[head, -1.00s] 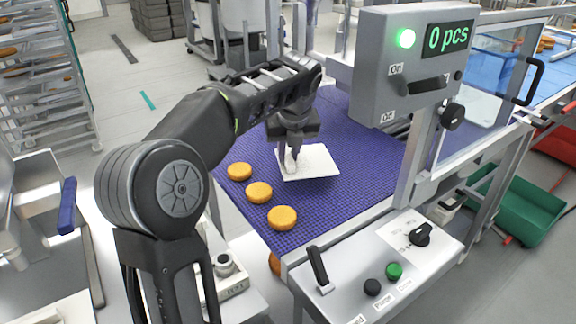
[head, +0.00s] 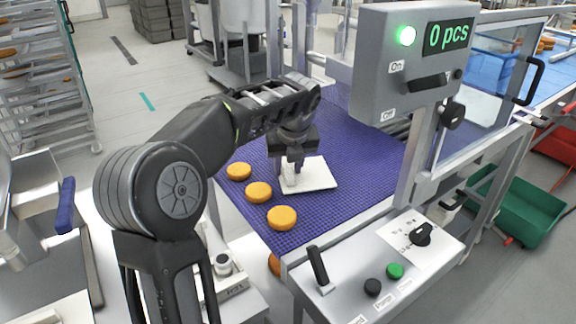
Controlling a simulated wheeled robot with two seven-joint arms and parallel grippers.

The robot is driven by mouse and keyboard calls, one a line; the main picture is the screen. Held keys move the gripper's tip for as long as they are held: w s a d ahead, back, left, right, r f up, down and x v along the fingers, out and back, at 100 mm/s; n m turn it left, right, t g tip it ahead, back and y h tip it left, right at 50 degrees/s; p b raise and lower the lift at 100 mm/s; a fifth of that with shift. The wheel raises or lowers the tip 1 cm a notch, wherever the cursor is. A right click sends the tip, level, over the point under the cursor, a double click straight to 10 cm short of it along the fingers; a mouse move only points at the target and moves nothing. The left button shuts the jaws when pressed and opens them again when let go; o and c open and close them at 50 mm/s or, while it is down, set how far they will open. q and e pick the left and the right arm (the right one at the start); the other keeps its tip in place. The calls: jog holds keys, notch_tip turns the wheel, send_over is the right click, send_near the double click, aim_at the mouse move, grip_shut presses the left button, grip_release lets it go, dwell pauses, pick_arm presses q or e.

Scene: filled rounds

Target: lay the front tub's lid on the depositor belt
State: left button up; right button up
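The white lid (head: 318,176), a flat square plate, lies level at the surface of the purple depositor belt (head: 352,165), with little or no gap below it. My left gripper (head: 291,181) points down at the lid's left part and looks shut on it; the fingers partly hide the grip. My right gripper is not in view. The front tub cannot be made out.
Several orange-brown rounds (head: 259,192) lie along the belt's left edge, near the lid. The depositor's grey control box (head: 405,60) reads "0 pcs" with a green lamp lit. A panel with knobs and a lever (head: 380,265) stands in front. A green crate (head: 520,208) is at right.

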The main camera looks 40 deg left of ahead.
pick_arm(q)
jog(key=shift+r, duration=0.1)
jog(key=shift+r, duration=0.2)
jog(key=p+v, duration=0.1)
jog(key=v, duration=1)
jog(key=shift+s+d+r, duration=0.15)
jog(key=shift+r, duration=0.15)
jog(key=shift+f, duration=0.1)
